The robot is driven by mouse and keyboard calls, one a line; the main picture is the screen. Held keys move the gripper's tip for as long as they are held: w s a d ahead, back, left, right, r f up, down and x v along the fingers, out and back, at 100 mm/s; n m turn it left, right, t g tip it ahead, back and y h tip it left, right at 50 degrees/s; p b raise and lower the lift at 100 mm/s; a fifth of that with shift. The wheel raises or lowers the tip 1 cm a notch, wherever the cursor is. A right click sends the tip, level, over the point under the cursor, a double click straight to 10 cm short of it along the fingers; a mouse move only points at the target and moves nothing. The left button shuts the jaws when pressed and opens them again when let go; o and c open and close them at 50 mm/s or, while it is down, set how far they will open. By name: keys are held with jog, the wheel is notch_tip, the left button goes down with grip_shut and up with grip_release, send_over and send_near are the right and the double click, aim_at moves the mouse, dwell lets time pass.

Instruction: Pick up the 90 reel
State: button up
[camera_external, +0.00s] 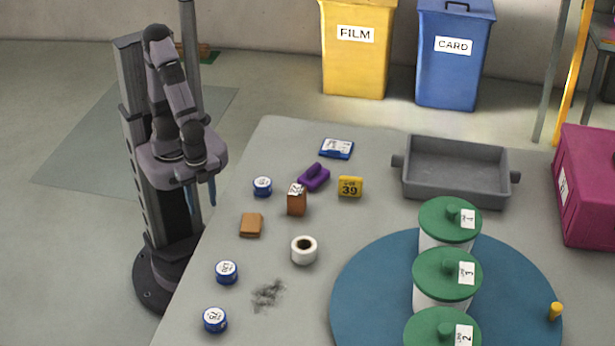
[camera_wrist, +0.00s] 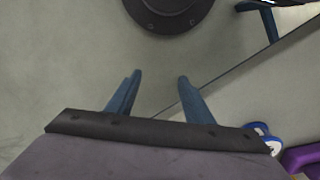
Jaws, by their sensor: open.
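Three round blue reels with white top labels lie on the grey table: one at the back left (camera_external: 262,186), one at the left edge (camera_external: 227,272) and one nearer the front (camera_external: 215,320). Their label prints are too small for me to tell surely which is the 90 reel. My gripper (camera_external: 201,201) hangs off the table's left side, left of the reels. In the wrist view its blue fingers (camera_wrist: 160,78) are apart with nothing between them. A blue and white round thing (camera_wrist: 268,138) shows partly at the lower right there.
A brown box (camera_external: 297,201), a brown block (camera_external: 251,225), a purple object (camera_external: 314,178), a yellow 39 tag (camera_external: 350,187) and a white roll (camera_external: 304,250) stand nearby. Right are a grey tray (camera_external: 399,186) and lidded pots on a blue disc (camera_external: 365,290). A dark smudge (camera_external: 269,294) marks the table.

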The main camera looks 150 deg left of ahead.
jog(key=o, duration=0.3)
